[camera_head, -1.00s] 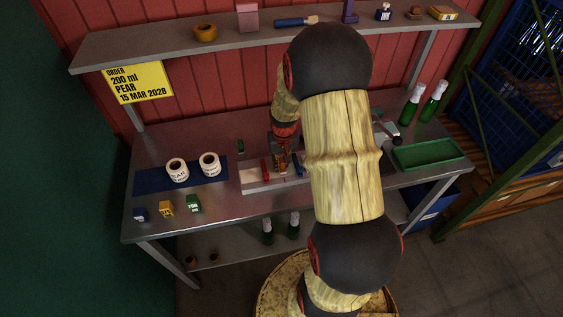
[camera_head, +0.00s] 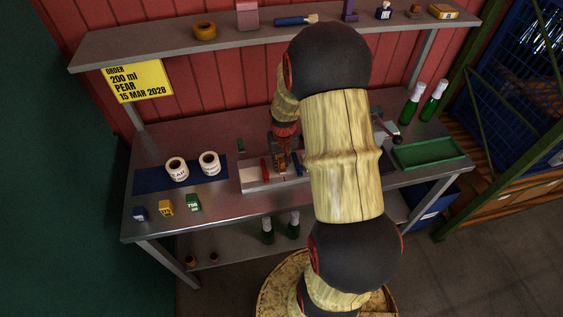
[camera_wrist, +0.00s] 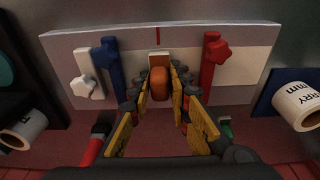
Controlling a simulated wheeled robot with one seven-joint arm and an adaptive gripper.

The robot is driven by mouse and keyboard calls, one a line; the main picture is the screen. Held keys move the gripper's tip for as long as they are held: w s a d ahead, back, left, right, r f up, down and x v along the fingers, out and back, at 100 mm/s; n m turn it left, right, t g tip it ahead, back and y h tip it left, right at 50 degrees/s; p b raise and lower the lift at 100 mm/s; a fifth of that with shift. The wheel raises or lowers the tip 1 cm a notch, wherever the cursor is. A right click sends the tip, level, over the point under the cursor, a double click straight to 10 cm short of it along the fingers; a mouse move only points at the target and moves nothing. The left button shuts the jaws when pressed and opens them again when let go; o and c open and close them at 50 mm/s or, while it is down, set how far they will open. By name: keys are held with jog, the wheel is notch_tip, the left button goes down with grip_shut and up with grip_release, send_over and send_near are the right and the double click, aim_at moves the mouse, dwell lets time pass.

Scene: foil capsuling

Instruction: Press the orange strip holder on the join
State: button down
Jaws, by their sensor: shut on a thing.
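My gripper (camera_wrist: 160,88) is shut on the orange strip holder (camera_wrist: 159,84), which sits between the fingertips in the wrist view. A small pale piece shows at the holder's far end, against the pale board (camera_wrist: 258,60). A short red line (camera_wrist: 158,36) marks the board beyond the holder. The red clamp (camera_wrist: 212,62) is to the right and the blue clamp (camera_wrist: 108,62) to the left. In the head view my gripper (camera_head: 282,166) is low over the board between both clamps. The holder's underside is hidden, so I cannot tell whether it touches.
A white clamp (camera_wrist: 86,76) stands beyond the blue one. Label rolls (camera_head: 177,168) lie on a blue mat (camera_head: 149,180). A green tray (camera_head: 428,153) and green bottles (camera_head: 410,105) are at the right.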

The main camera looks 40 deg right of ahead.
jog(key=shift+f, duration=0.4)
dwell(0.9)
jog(key=shift+r+p, duration=2.1)
jog(key=shift+r, duration=1.45)
jog(key=shift+d, duration=0.1)
